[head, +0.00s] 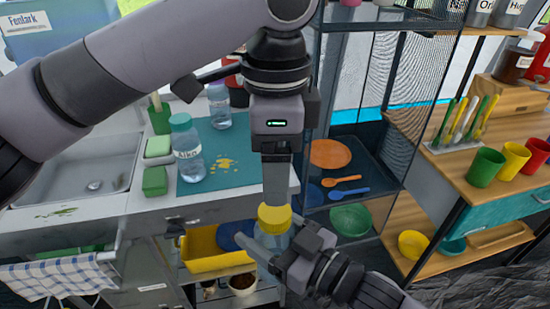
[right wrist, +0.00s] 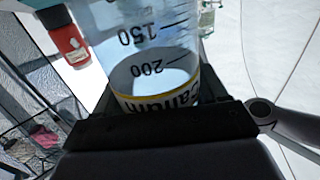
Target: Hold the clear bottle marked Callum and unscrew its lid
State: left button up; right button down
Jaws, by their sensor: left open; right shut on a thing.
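A clear bottle (head: 273,240) with a yellow lid (head: 274,217) is held in the air in front of the counter. My right gripper (head: 281,252) is shut around its body from below right. In the right wrist view the clear bottle (right wrist: 150,45) shows volume marks and a yellow-edged label (right wrist: 165,98), partly hidden by the gripper, whose letters look like "Callum". My left gripper (head: 276,198) is open and points down, with its fingertips right at the top of the yellow lid. Whether they touch it is unclear.
A clear bottle with a teal lid (head: 187,150) and another bottle (head: 219,108) stand on the teal mat (head: 232,145) behind. A sink (head: 85,175) is at left. A dark mesh rack (head: 365,165) and a shelf with cups (head: 486,166) stand at right.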

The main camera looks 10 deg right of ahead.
aim_at(275, 211)
pick_arm(q)
jog(key=shift+r+m, duration=0.1)
jog(key=shift+m, duration=0.7)
jog(key=shift+f+m, duration=0.3)
notch_tip(275, 211, down, 7)
jog(key=shift+f, duration=0.2)
jog(key=c, duration=1.1)
jog(key=n, duration=0.3)
jog(key=shift+r, duration=0.15)
jog(key=shift+r, duration=1)
